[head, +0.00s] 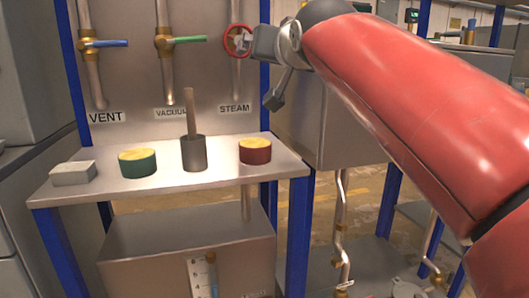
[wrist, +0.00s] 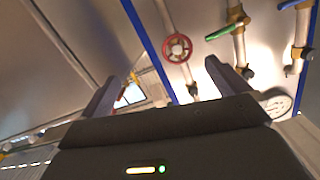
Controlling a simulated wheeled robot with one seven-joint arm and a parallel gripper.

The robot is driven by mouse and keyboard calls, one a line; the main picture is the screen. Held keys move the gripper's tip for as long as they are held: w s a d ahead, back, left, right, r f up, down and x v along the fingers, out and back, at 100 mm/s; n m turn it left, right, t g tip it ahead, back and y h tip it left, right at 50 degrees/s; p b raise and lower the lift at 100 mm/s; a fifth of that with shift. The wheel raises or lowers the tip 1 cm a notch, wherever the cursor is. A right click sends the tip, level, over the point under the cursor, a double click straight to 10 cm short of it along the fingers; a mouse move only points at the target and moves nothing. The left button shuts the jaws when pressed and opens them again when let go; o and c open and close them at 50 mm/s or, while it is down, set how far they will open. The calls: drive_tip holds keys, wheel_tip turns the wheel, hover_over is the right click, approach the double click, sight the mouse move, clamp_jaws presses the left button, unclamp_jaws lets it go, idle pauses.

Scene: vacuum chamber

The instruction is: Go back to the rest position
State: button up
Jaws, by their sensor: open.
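My red arm reaches in from the right in the head view. My gripper (head: 262,70) is in front of the back panel, right of the red steam hand wheel (head: 238,40), and overlaps its right edge in the picture. Its two dark fingers are spread and nothing is between them. In the wrist view my gripper (wrist: 168,82) also shows open and empty. There the red wheel (wrist: 177,47) shows beyond the fingers, apart from them.
The panel has a blue vent handle (head: 105,43) and a green vacuum handle (head: 188,40). On the shelf (head: 215,172) are a grey block (head: 73,173), a green-sided disc (head: 137,163), a dark cylinder with a rod (head: 193,152) and a red-sided disc (head: 255,151). A grey cabinet (head: 345,130) stands behind my arm.

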drive_tip(key=s+d+f+g+h, duration=0.1)
drive_tip(key=s+d+f+g, duration=0.2)
drive_tip(key=s+f, duration=0.5)
drive_tip(key=s+d+f+g+h, duration=0.1)
drive_tip(key=s+d+f+g, duration=0.3)
drive_tip(key=s+f, duration=0.5)
drive_tip(key=s+d+f+g+h, duration=0.2)
drive_tip(key=s+d+f, duration=0.4)
drive_tip(key=f, duration=1.8)
drive_tip(key=s+g, duration=0.1)
drive_tip(key=s, duration=0.1)
drive_tip(key=shift+s+d+f+g, duration=0.3)
drive_tip(key=shift+f, duration=0.05)
